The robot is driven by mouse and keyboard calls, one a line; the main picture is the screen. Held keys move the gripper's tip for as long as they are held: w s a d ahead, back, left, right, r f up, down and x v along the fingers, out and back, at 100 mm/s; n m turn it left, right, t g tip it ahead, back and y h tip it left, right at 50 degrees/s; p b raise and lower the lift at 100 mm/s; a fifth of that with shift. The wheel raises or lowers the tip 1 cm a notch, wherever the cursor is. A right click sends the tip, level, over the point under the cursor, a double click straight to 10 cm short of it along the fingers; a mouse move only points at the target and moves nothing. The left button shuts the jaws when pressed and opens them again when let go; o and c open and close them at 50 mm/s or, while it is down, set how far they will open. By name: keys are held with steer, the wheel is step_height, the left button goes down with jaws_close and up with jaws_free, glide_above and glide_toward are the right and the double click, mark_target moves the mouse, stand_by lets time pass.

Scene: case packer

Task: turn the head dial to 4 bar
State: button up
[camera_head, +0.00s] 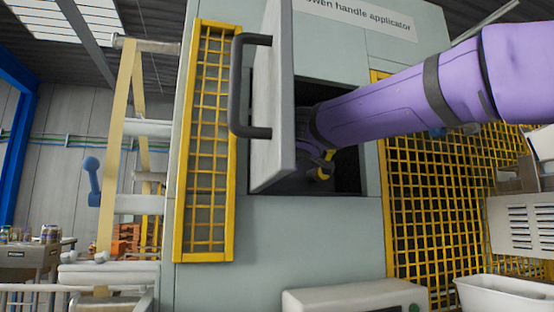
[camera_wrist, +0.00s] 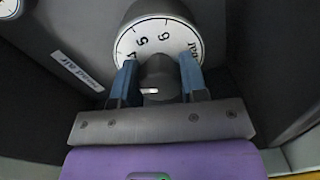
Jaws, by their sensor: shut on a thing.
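The head dial (camera_wrist: 160,36) has a round white face in the wrist view, with 4, 5 and 6 showing around its edge. The 4 is close by the left fingertip. A dark knob (camera_wrist: 156,72) stands out from the middle of the face. My gripper (camera_wrist: 158,68) is shut on this knob, one blue finger on each side. A small white mark shows on the near end of the knob; I cannot tell which number the knob points at. In the head view my arm reaches into the machine's opening (camera_head: 347,180), and the dial is hidden.
The open door (camera_head: 272,125) with a black handle (camera_head: 236,90) stands left of my arm. A label strip (camera_wrist: 78,70) and part of another white gauge (camera_wrist: 8,8) lie left of the dial. Yellow mesh guards (camera_head: 207,150) flank the opening. A pale box (camera_head: 355,299) stands below.

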steer(key=shift+f+m, duration=0.15)
steer(key=shift+m, duration=1.75)
steer(key=o, duration=0.9)
steer(key=shift+s+d, duration=0.15)
steer(key=shift+s, duration=0.3)
steer(key=v, duration=0.9)
steer(key=shift+s+d, duration=0.2)
steer(key=shift+s, duration=0.15)
